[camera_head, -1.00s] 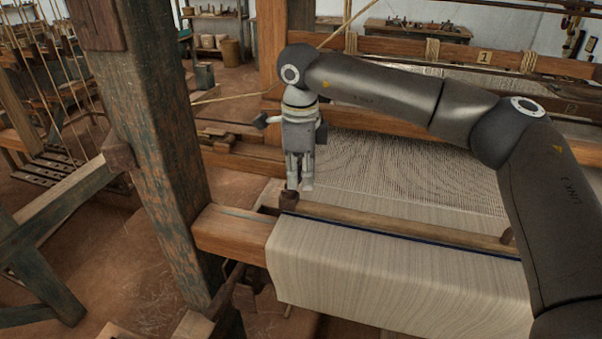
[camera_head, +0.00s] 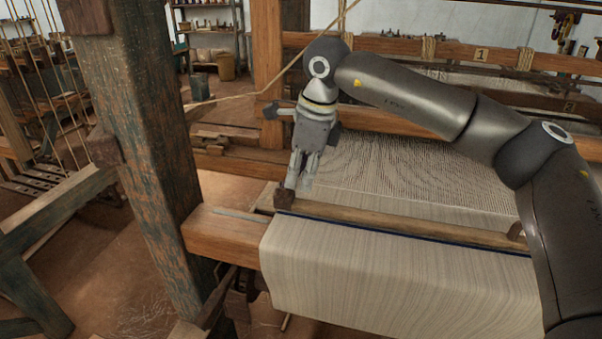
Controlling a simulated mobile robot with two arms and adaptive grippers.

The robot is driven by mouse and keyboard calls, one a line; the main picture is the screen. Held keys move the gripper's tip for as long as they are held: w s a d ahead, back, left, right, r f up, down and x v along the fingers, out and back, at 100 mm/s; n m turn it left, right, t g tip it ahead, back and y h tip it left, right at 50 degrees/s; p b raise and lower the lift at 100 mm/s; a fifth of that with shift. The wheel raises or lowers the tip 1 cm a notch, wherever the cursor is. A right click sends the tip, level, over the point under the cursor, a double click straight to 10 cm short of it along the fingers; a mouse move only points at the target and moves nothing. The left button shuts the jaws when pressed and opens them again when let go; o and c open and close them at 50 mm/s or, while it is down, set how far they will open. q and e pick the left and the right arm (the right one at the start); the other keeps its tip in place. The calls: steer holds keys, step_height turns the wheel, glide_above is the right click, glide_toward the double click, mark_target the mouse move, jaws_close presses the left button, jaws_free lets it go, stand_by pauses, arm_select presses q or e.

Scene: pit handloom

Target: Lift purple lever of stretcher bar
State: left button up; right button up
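The stretcher bar (camera_head: 400,221) is a long wooden bar lying across the woven cloth (camera_head: 390,275), with a dark blue strip along its near side. A dark brown block (camera_head: 284,197) sits at its left end, and a smaller brown piece (camera_head: 517,233) near its right end. I cannot make out a purple lever; it may be hidden or too small to tell. My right gripper (camera_head: 297,183) points down just above the bar's left end, close to the dark block. Its two pale fingers look slightly apart, with nothing seen between them. Contact cannot be told. My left gripper is out of view.
A thick wooden post (camera_head: 145,150) of the loom stands left of my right gripper. A wooden beam end (camera_head: 220,237) juts out left of the cloth. Stretched warp threads (camera_head: 400,165) lie behind the bar. My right arm spans the right side.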

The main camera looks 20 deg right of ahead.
steer(key=shift+o, duration=1.3)
steer(key=v, duration=1.2)
